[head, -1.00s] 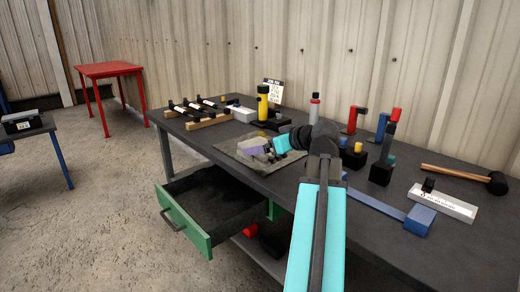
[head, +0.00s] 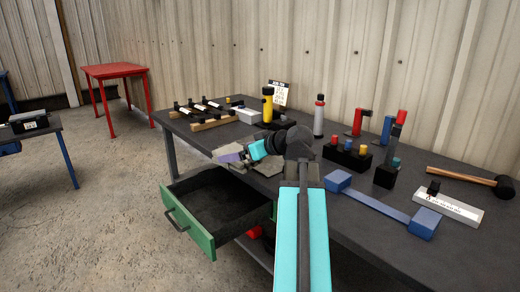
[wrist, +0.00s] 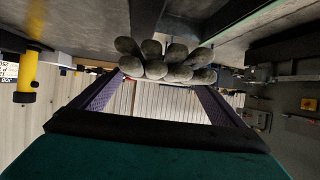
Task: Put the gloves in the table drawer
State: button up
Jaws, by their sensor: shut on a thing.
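My gripper (head: 232,156) is shut on the grey gloves (head: 205,150) and holds them up near the front edge of the table, to the left of my arm. In the wrist view the rounded glove fingers (wrist: 165,62) show bunched between the purple jaws. The rest of the gloves is hidden there. The table drawer (head: 190,228) is pulled open below the tabletop. It has a green front with a dark handle and a dark inside that looks empty. The gloves are higher than the drawer and apart from it.
A blue bar-shaped tool (head: 380,205), a white box (head: 449,203) and a mallet (head: 465,176) lie at right. The floor left of the drawer is clear.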

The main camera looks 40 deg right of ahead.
jog(key=w+a+f, duration=0.2)
jog(key=w+a, duration=0.5)
jog(key=a, duration=0.5)
jog(key=w+a+f, duration=0.3)
jog(key=w+a, duration=0.4)
jog(key=a, duration=0.6)
jog(key=w+a+f, duration=0.3)
jog(key=w+a, duration=0.4)
jog(key=a, duration=0.6)
jog(key=shift+w+a+f+m+h, duration=0.15)
jog(key=shift+w+a+m+h, duration=0.05)
jog(key=shift+m+h, duration=0.2)
jog(key=shift+s, duration=0.15)
